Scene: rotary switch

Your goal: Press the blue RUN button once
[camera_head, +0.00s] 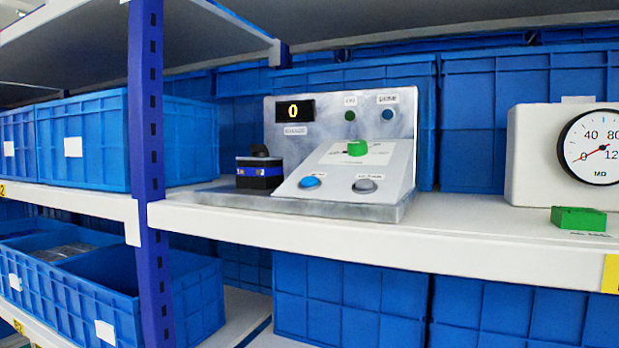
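The blue button (309,182) is on the lower left of the sloped front of a grey control panel (345,178). A grey button (364,186) sits to its right, and a green rotary knob (356,148) is above them. The small labels are too blurred to read. The panel's upright back has a dark display (294,110) with a yellow 0, a dark green lamp (350,115) and a blue-grey round lamp (388,114). My gripper is not in view, and nothing covers the blue button.
The panel stands on a white shelf (470,236). A black and blue device (259,169) is close to its left. A white gauge box (530,155) and a green block (578,219) are at right. A blue post (147,150) rises at left. Blue crates (488,120) stand behind.

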